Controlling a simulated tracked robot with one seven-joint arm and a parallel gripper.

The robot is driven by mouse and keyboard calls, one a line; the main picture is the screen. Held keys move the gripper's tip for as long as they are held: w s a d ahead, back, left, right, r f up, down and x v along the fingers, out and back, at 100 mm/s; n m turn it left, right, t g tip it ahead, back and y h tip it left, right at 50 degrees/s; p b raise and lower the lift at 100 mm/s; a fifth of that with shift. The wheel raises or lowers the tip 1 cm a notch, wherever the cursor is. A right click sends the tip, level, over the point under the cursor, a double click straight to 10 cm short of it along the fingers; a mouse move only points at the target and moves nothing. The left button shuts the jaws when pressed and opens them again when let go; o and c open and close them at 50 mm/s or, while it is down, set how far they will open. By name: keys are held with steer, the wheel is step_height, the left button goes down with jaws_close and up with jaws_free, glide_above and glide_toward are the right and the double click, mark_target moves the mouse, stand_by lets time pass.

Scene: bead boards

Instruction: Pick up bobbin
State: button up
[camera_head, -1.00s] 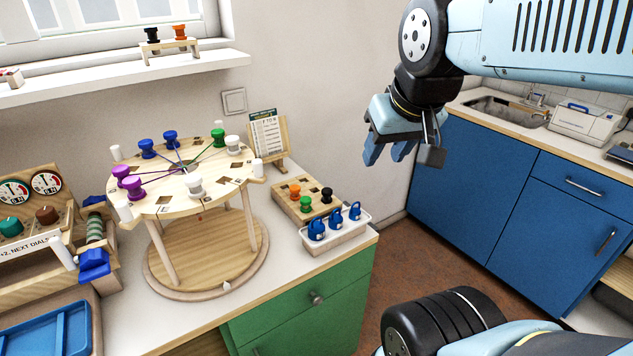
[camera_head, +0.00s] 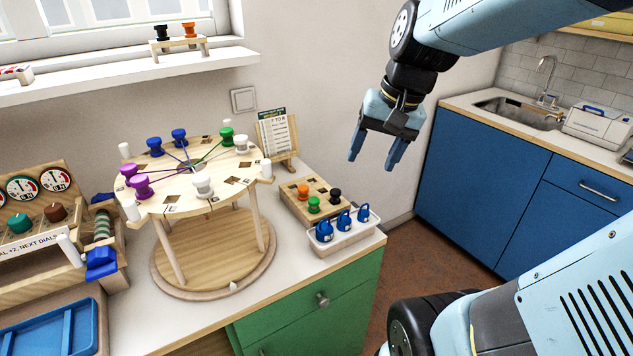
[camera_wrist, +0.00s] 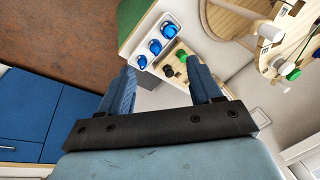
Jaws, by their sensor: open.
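Several bobbins stand on a round wooden board on legs: two blue (camera_head: 155,147), two purple (camera_head: 141,186), a green (camera_head: 226,136) and two white (camera_head: 203,184). Orange (camera_head: 303,190), green (camera_head: 313,204) and black (camera_head: 335,195) bobbins stand in a small wooden block (camera_head: 287,203) to its right. A black bobbin (camera_head: 161,32) and an orange one (camera_head: 189,29) sit on a shelf stand. My gripper (camera_head: 373,163) is open and empty, in the air right of the block and higher. In the wrist view the block (camera_wrist: 183,50) shows beyond the fingers (camera_wrist: 160,64).
A white tray (camera_head: 349,238) with blue weight-like pieces stands in front of the block. A card on a wooden stand (camera_head: 277,137) is behind it. A dial box (camera_head: 40,215) and blue tray (camera_head: 50,335) are at the left. Open floor lies between the green and blue cabinets.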

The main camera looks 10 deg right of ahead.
steer(key=w+d+f+m+g+y, duration=0.35)
steer(key=w+f+m+y, duration=0.25)
steer(key=w+f+m, duration=0.4)
steer(key=m+t+y, duration=0.4)
steer(key=m+y, duration=0.1)
steer(key=m, duration=0.2)
glide_toward(335, 190)
steer(key=shift+t, duration=0.35)
steer(key=x, duration=0.7)
steer(key=f+x, duration=0.1)
steer(key=x, duration=0.2)
steer(key=shift+s, duration=0.35)
steer(key=shift+c, duration=0.5)
steer(key=c, duration=0.9)
steer(key=shift+r, duration=0.1)
steer(key=shift+c, duration=0.2)
